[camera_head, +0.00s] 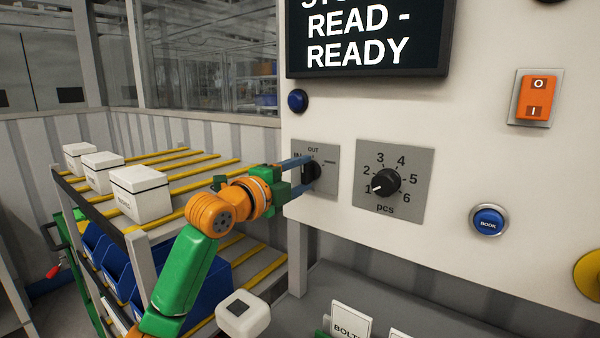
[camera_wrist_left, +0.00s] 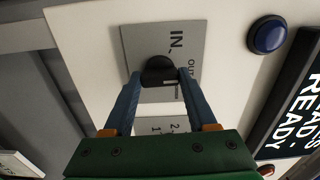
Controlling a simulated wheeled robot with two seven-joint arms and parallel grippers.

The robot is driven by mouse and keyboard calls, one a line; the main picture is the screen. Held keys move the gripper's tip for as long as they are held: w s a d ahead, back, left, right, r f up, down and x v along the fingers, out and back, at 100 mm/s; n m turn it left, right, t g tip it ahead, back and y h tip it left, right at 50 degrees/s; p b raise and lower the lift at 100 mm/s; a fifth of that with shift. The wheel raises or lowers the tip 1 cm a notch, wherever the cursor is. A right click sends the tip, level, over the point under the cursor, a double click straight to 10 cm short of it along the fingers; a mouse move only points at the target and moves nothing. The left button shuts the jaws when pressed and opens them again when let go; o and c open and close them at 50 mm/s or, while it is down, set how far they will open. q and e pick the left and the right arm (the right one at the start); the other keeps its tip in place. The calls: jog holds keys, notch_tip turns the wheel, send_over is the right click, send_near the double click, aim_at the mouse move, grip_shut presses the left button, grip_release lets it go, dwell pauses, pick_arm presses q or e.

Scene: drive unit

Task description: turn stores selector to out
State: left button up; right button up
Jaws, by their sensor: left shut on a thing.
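The stores selector (camera_head: 311,172) is a black knob on a grey plate marked IN and OUT, low on the left of the white panel. It also shows in the left wrist view (camera_wrist_left: 158,70). My left gripper (camera_head: 306,172) reaches it from the left, with its blue fingers (camera_wrist_left: 157,84) on either side of the knob and shut on it. The fingers and knob partly hide the plate, and I cannot tell exactly which mark the knob points at. My right gripper is not in view.
A pcs dial (camera_head: 386,183) is right of the selector. A blue button (camera_head: 298,101) is above it. A BOOK button (camera_head: 489,221), an orange switch (camera_head: 537,97) and a screen (camera_head: 366,40) share the panel. A rack with white boxes (camera_head: 140,193) stands left.

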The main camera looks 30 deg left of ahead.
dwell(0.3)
pick_arm(q)
jog(key=o, duration=1.2)
jog(key=shift+o, duration=0.8)
jog(key=shift+w+d, duration=0.1)
jog(key=s+a+b, duration=0.1)
jog(key=s+b, duration=0.2)
jog(key=s, duration=0.4)
